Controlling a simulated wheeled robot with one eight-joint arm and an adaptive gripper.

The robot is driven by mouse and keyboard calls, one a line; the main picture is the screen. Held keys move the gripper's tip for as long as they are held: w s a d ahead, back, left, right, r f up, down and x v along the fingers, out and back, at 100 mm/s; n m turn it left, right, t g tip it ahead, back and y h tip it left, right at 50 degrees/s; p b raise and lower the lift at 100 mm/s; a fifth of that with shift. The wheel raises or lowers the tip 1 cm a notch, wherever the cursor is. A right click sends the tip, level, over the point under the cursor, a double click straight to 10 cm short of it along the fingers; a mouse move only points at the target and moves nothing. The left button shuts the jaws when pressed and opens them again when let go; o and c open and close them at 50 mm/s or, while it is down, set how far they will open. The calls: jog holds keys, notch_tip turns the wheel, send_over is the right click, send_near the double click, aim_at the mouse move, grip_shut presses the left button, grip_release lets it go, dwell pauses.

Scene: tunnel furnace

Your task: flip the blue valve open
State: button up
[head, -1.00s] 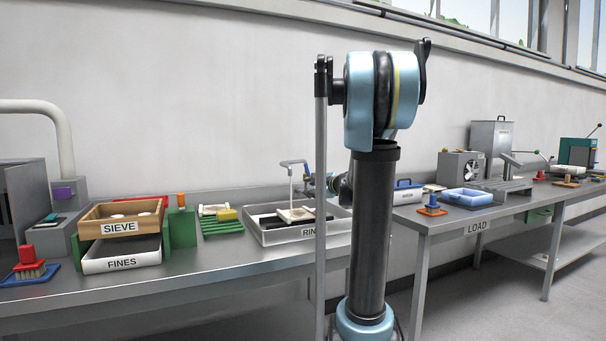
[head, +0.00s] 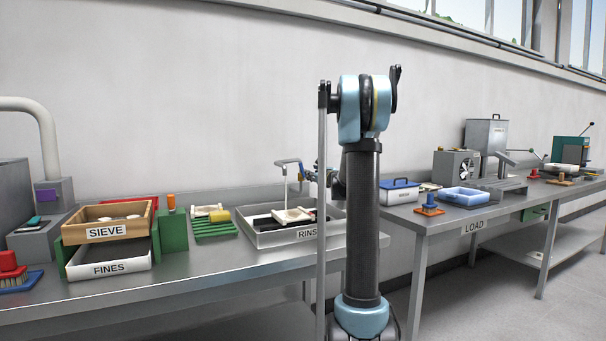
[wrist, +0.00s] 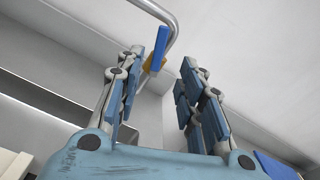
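The blue valve shows in the wrist view as a flat blue lever (wrist: 161,47) on a curved grey pipe, with a brass-coloured part (wrist: 155,63) just below it. My gripper (wrist: 157,85) is open, its two blue-padded fingers apart with nothing between them. The lever lies beyond the fingertips, nearer the left finger, and I see no clear contact.
The wall stands close behind the tap. Left of the tray are a green rack (head: 214,228), a wooden sieve box (head: 92,215) and a fines tray (head: 88,269).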

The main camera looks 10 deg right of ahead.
aim_at(302, 169)
jog(key=x, duration=1)
jog(key=shift+w+a, duration=0.15)
jog(key=shift+w, duration=0.2)
grip_shut()
